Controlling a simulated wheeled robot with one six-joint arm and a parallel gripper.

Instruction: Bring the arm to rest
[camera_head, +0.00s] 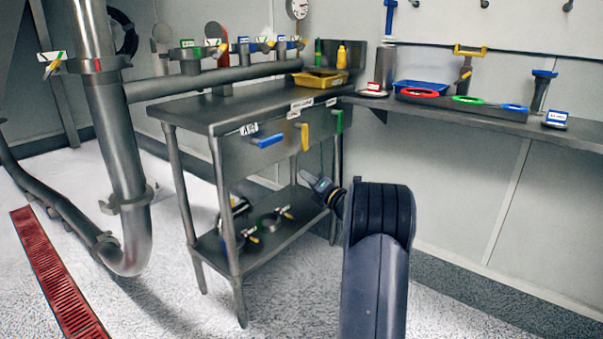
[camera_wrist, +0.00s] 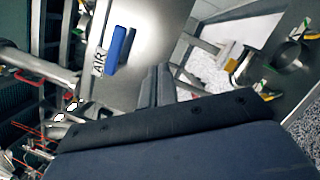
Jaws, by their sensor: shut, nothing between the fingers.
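My gripper (camera_head: 316,182) is in front of the lower part of the metal workbench (camera_head: 215,110), below its drawers, pointing up and left. In the wrist view, the two dark fingers (camera_wrist: 157,84) lie close together with nothing between them. My arm rises from the bottom of the head view and partly hides the wrist. The blue drawer handle (camera_head: 267,141) is on the bench front, apart from my gripper; it also shows in the wrist view (camera_wrist: 118,50).
The bench's lower shelf (camera_head: 285,235) holds ring-shaped parts with tags. A wall shelf (camera_head: 480,115) at right carries coloured rings and a blue tray (camera_head: 428,87). A large pipe (camera_head: 120,150) and a red floor grate (camera_head: 55,275) are at left.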

